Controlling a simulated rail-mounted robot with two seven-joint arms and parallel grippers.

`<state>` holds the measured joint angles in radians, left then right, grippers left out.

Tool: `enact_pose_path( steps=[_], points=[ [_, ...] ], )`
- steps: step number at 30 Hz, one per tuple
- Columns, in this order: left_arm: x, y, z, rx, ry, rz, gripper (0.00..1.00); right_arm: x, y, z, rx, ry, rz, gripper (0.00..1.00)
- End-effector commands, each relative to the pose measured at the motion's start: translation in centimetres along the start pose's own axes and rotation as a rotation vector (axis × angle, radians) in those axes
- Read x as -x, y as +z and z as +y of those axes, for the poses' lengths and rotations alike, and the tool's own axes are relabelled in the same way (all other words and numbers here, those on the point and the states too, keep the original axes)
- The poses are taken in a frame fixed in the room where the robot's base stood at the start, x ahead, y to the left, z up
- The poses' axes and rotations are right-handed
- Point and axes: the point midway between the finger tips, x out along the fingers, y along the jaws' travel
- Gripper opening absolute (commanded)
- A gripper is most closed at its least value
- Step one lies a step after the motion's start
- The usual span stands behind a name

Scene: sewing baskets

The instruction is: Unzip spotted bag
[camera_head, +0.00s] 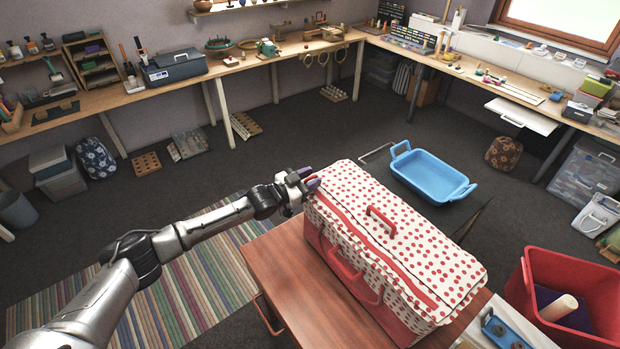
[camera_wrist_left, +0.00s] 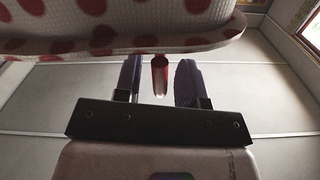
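The spotted bag (camera_head: 400,232), white with red dots, red trim and a red top handle (camera_head: 381,220), sits on a wooden table; its lid looks closed. My left gripper (camera_head: 311,180) is at the bag's far left corner, level with the lid edge. In the left wrist view the bag's spotted lid (camera_wrist_left: 120,28) overhangs at the top. A red pull tab (camera_wrist_left: 160,76) hangs between the two dark fingers of the left gripper (camera_wrist_left: 159,82), with a gap on each side. The right gripper is out of view.
The wooden table (camera_head: 285,285) is bare left of the bag. A blue tray (camera_head: 433,178) stands behind it on a dark surface. A red bin (camera_head: 575,290) holding a pale roll is at the right. A striped rug (camera_head: 190,300) lies on the floor.

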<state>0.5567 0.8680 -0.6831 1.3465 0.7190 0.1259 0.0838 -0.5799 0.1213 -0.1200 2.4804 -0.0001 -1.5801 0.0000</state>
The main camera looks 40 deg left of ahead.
Motion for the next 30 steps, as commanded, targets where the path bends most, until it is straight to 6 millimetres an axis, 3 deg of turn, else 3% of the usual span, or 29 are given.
enact_pose_path(
  steps=[8,20,30],
  points=[
    [-0.06,-0.02,-0.01,0.000,0.000,0.000,0.37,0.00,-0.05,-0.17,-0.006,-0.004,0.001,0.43],
    [-0.04,-0.01,-0.07,0.000,-0.001,0.000,0.01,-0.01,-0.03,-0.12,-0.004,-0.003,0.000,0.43],
    [-0.02,0.01,-0.13,-0.002,-0.002,-0.001,0.00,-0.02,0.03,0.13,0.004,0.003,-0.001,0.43]
  ],
)
